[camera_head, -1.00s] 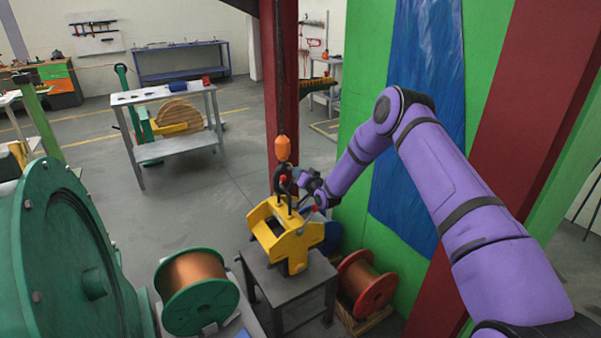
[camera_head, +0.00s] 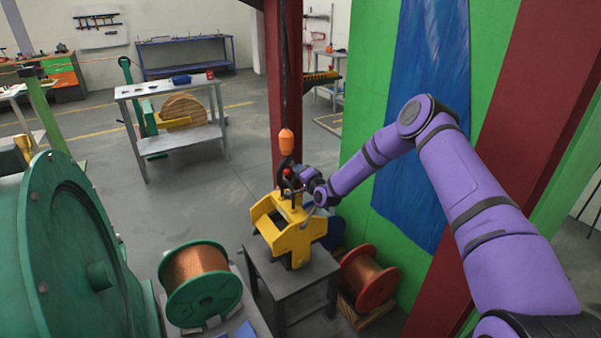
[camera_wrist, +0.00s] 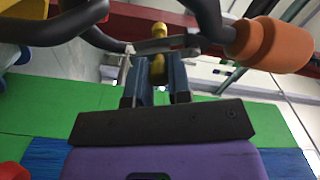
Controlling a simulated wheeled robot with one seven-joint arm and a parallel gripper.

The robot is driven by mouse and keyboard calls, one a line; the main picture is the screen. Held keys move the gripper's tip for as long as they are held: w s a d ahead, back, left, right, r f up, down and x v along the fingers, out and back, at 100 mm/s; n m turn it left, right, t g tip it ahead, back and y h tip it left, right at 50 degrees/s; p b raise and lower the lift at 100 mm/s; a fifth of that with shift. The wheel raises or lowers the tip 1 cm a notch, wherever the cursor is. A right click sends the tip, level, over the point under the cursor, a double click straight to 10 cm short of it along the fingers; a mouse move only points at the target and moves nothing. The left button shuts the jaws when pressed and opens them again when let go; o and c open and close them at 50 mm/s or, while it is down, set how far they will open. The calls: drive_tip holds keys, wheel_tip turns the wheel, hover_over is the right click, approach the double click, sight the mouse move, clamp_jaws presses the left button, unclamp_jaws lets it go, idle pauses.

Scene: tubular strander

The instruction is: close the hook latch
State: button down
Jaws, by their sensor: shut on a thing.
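The crane hook (camera_head: 284,183) is dark and hangs under an orange block (camera_head: 286,142). A yellow lifting frame (camera_head: 288,232) sits below it on a grey table. My gripper (camera_head: 308,186) is at the right side of the hook. In the wrist view, the two blue-grey fingers (camera_wrist: 160,80) are shut on a yellow knob (camera_wrist: 159,68), beside a thin grey bar that seems to be the hook latch (camera_wrist: 165,45). Dark curved hook parts and the orange block (camera_wrist: 275,45) show around it. Whether the latch touches the hook tip cannot be told.
A small grey table (camera_head: 290,285) stands under the frame. A copper spool with green flanges (camera_head: 200,275) is at left, and a red-flanged one (camera_head: 368,280) at right. A red column (camera_head: 285,90) stands behind the hook. A green machine (camera_head: 65,250) fills the lower left.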

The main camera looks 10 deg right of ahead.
drive_tip(key=shift+f, duration=0.1)
idle(0.3)
drive_tip(key=c, duration=1.1)
unclamp_jaws()
drive_tip(key=shift+o, duration=0.2)
drive_tip(key=shift+s, duration=0.1)
drive_tip(key=v, duration=1)
drive_tip(key=shift+s, duration=0.3)
drive_tip(key=shift+d, duration=0.1)
